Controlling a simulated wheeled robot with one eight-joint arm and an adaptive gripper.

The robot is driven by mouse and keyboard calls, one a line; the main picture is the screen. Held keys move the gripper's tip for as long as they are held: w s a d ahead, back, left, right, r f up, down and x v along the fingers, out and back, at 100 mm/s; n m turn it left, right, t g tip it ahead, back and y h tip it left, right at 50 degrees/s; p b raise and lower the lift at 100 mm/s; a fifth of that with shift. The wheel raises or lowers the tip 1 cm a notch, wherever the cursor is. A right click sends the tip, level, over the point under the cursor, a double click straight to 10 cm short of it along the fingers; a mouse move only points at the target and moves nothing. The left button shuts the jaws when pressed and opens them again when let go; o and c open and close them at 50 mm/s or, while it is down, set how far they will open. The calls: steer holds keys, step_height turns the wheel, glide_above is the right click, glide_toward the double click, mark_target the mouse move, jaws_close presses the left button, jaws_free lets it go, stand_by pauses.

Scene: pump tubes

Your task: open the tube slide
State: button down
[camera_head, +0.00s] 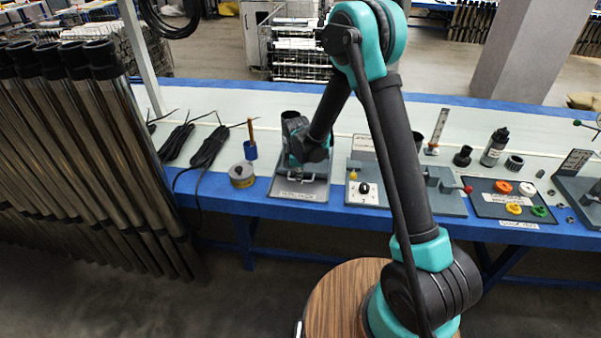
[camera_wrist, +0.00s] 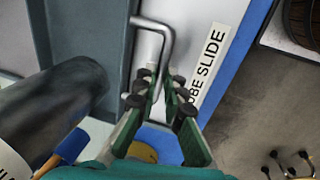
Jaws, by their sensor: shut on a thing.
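The tube slide is a grey tray (camera_head: 318,187) on the blue-edged bench, with a white label (camera_head: 296,196) along its front. A grey bent-bar handle (camera_wrist: 168,42) stands out from the slide's front. My gripper (camera_wrist: 163,84) is shut on the handle's lower part. In the head view my gripper (camera_head: 296,178) is low at the tray's front, and my arm hides part of the slide. A dark tube (camera_wrist: 55,105) shows at left in the wrist view.
A round grey container (camera_head: 242,176) and a copper stick with a blue part (camera_head: 251,148) stand left of the slide. A panel with a knob (camera_head: 363,190) is close on the right. A black tray (camera_head: 512,200) of coloured rings lies farther right.

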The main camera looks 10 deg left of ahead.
steer(key=shift+s, duration=0.25)
steer(key=c, duration=1.6)
jaws_free()
step_height(320, 180, up, 12)
steer(key=s, duration=0.2)
steer(key=shift+s+f, duration=0.1)
